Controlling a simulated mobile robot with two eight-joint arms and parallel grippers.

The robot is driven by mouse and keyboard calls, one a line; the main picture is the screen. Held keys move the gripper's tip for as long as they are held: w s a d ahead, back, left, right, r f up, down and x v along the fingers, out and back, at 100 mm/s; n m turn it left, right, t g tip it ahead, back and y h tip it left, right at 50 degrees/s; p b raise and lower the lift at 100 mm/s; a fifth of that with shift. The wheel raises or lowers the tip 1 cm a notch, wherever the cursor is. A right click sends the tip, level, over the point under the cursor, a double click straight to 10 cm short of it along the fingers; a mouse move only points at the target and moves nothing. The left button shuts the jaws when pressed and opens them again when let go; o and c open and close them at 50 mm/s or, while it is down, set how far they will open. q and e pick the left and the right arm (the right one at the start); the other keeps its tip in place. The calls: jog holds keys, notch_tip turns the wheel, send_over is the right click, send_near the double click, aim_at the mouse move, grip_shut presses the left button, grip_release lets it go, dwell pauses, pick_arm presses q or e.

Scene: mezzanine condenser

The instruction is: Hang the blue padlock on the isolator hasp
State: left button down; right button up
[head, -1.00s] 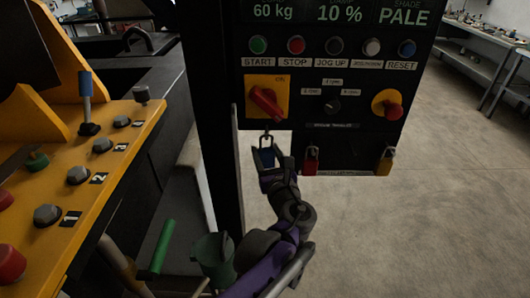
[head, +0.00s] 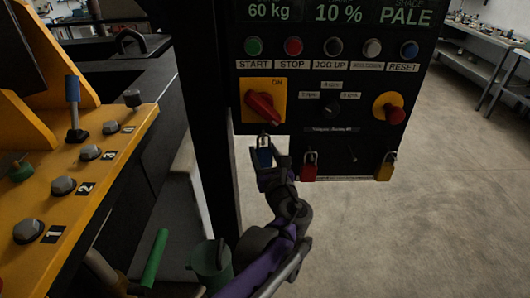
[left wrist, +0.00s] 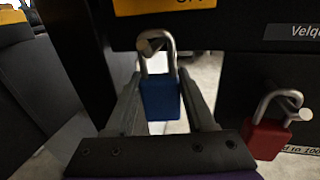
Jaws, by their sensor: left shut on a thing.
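The blue padlock (head: 265,158) is upright under the yellow isolator plate (head: 277,88) with its red knob. My left gripper (head: 268,172) is shut on the padlock's body from below. In the left wrist view the blue body (left wrist: 160,98) sits between the two fingers (left wrist: 160,105), shackle up. The metal hasp peg (left wrist: 150,44) shows within the shackle's loop. The shackle appears to be around it, but I cannot tell whether it bears the weight. My right gripper is not in view.
A red padlock (head: 309,170) hangs close to the right, and a yellow padlock (head: 385,170) farther right. A yellow console (head: 110,150) with knobs and a lever stands at left. Open floor (head: 430,240) lies at right, below the panel.

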pick_arm(q)
jog(key=shift+w+a, duration=0.1)
dwell(0.3)
jog(key=shift+c, duration=0.8)
grip_release()
